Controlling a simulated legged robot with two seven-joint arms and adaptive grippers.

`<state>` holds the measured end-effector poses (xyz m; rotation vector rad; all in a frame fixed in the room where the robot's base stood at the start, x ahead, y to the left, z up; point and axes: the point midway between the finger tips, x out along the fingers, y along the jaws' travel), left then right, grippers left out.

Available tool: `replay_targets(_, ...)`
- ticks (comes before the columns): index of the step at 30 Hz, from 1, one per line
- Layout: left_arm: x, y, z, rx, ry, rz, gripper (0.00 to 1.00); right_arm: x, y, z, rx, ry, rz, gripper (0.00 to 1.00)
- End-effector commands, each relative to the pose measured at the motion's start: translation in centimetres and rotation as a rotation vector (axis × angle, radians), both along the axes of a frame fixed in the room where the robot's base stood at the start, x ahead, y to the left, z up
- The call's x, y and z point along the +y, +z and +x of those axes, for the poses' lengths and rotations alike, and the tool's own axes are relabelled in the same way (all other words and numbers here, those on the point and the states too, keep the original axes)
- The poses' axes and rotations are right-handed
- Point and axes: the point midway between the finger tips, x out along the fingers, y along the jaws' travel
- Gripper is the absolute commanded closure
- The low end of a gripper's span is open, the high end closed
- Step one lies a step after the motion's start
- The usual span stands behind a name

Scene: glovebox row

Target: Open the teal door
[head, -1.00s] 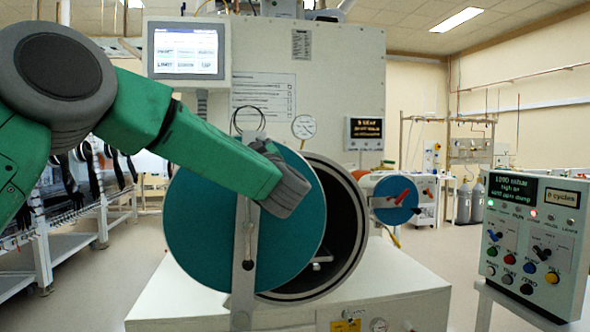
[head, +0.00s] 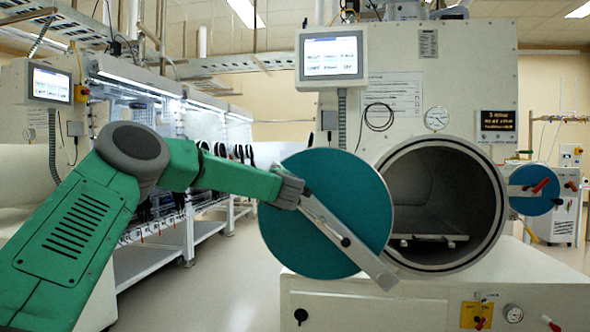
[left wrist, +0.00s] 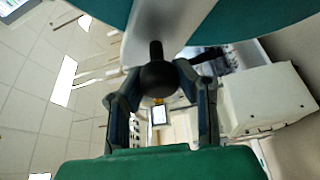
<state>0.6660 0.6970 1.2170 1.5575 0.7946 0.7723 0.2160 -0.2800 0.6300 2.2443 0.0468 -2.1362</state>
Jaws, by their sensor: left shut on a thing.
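The round teal door (head: 335,178) stands swung out to the left of the round chamber mouth (head: 492,190), which is largely uncovered. A pale metal bar (head: 345,242) runs diagonally across the door's face, from upper left to lower right. My left gripper (head: 290,190) is at the bar's upper left end. In the left wrist view, its two fingers (left wrist: 160,85) close around a black ball knob (left wrist: 157,78) on a short dark stem. In the head view the gripper hides the knob. My right gripper is in neither view.
Inside the chamber is a flat tray (head: 430,239). A smaller blue round door (head: 533,190) with a red handle sits to the right. A screen (head: 330,56) hangs above left. Open floor (head: 220,285) and a glovebox row lie left of the door.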

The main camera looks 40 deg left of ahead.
Motion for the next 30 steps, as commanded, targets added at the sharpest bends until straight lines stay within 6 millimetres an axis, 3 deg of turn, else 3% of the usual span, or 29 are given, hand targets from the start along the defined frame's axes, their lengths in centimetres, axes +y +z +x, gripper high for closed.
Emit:
replay_targets(1, 1.1, -1.9, -0.6, -0.02, 0.005, -0.033, 1.0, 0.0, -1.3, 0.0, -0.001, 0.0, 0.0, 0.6)
replay_targets(3, 2.1, -3.4, -1.2, -0.043, 0.004, -0.067, 1.0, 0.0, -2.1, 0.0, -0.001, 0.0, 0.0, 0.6)
replay_targets(12, 4.4, -7.4, -2.7, -0.109, 0.0, -0.162, 1.0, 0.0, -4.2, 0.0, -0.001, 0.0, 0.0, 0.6)
replay_targets(29, 4.8, -8.2, -2.9, -0.122, -0.003, -0.185, 1.0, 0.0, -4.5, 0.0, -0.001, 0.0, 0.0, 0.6)
replay_targets(30, 4.8, -8.2, -2.9, -0.121, -0.003, -0.185, 0.68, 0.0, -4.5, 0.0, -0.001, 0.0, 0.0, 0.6)
